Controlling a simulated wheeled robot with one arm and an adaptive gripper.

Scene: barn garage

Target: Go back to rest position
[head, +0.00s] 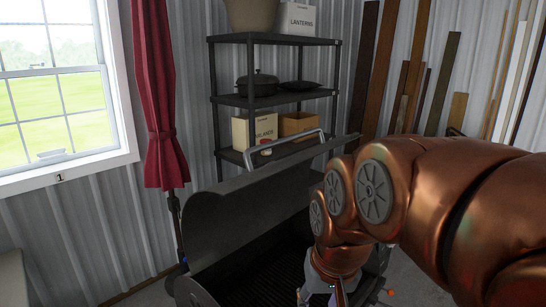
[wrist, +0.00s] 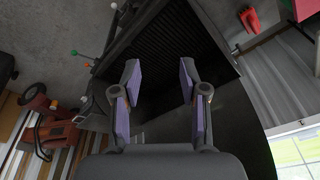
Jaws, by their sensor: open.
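My gripper (wrist: 160,85) shows in the wrist view with its two purple-padded fingers spread apart and nothing between them. It is over the open dark grill (wrist: 198,32), whose ribbed grate lies beyond the fingertips. In the head view the grill's raised lid (head: 235,195) stands in the middle with a metal handle on top. My copper arm comes in from the right and bends down toward the grill. In that view the gripper is mostly hidden at the bottom edge behind the arm.
A black shelf (head: 275,101) behind the grill holds a pot (head: 258,84), a pan, boxes and a basket. A window (head: 55,85) and a red curtain (head: 158,100) are at the left. Planks (head: 440,85) lean on the back wall. A red machine (wrist: 50,130) shows in the wrist view.

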